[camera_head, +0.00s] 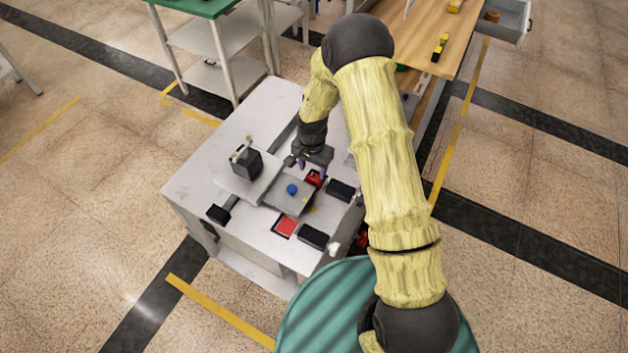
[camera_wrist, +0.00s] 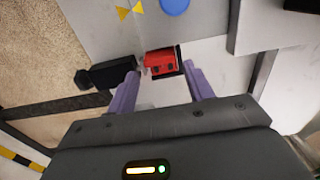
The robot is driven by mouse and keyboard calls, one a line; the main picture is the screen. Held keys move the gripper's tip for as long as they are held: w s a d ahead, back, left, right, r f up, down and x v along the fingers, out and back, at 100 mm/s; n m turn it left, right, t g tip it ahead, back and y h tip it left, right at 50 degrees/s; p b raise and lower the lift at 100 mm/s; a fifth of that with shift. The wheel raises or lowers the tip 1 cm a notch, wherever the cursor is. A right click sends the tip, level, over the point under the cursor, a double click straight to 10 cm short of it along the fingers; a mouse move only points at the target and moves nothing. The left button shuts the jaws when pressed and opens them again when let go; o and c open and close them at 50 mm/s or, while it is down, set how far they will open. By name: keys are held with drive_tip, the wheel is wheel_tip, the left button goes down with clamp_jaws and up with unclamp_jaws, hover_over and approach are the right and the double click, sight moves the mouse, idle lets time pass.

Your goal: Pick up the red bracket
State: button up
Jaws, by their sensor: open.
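The red bracket (camera_wrist: 160,61) lies in the wrist view just beyond my fingertips, over a small black-edged patch, with dark spots on its near face. In the head view it is a small red piece (camera_head: 314,178) beside the grey plate, partly hidden by my gripper. My gripper (camera_wrist: 161,82) is open, with one purple finger to either side of the line to the bracket. Nothing is between the fingers. In the head view my gripper (camera_head: 315,165) is low over the table, close to the bracket.
The white table (camera_head: 190,188) carries a grey plate (camera_head: 275,198) with a blue disc (camera_head: 291,189). Black blocks (camera_head: 342,190) (camera_head: 313,236) stand along its right side, near a flat red square (camera_head: 285,226). A dark upright block (camera_head: 246,163) stands at left. A wooden bench (camera_head: 440,20) is behind.

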sight(314, 180)
drive_tip(key=shift+f, duration=0.1)
drive_tip(key=shift+d+f+p, duration=0.1)
drive_tip(key=shift+f+p, duration=0.5)
drive_tip(key=shift+f, duration=0.05)
drive_tip(key=shift+w+f+p, duration=0.15)
drive_tip(key=shift+f+p, duration=0.45)
drive_tip(key=shift+f, duration=1.25)
drive_tip(key=shift+c, duration=0.6)
drive_tip(key=c, duration=0.8)
drive_tip(key=shift+r, duration=0.15)
